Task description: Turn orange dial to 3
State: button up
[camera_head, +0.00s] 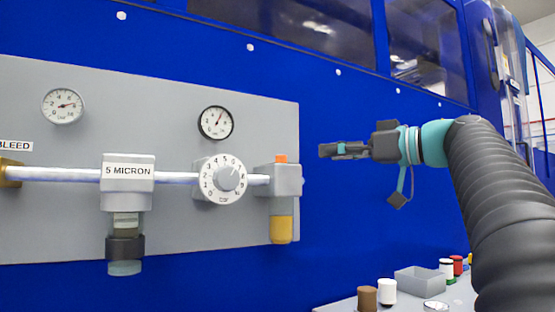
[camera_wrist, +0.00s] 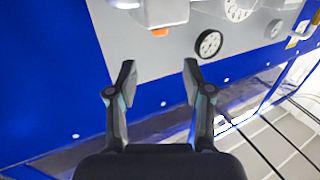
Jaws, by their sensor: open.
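The numbered dial (camera_head: 208,190) on the grey panel has a white face marked "bar" and a grey knob (camera_head: 228,177). I see no orange on it. Its pointer seems to lean to the upper right, but the exact number is too small to tell. Part of its white face shows at the top of the wrist view (camera_wrist: 240,8). An orange cap (camera_head: 281,159) sits on the grey block right of the dial and shows in the wrist view (camera_wrist: 159,32). My gripper (camera_head: 325,150) is open and empty, right of the block and apart from it; its spread fingers show in the wrist view (camera_wrist: 160,73).
Two round gauges (camera_head: 62,106) (camera_head: 216,122) sit above the pipe. A "5 MICRON" filter (camera_head: 127,172) is left of the dial. A yellow-bottomed cup (camera_head: 282,229) hangs under the block. A low table at bottom right holds a grey bin (camera_head: 418,280) and small containers.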

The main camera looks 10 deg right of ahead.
aim_at(281, 157)
jog(key=p+x, duration=0.1)
jog(key=x, duration=1.2)
jog(key=shift+w, duration=0.1)
jog(key=shift+f, duration=0.1)
grip_shut()
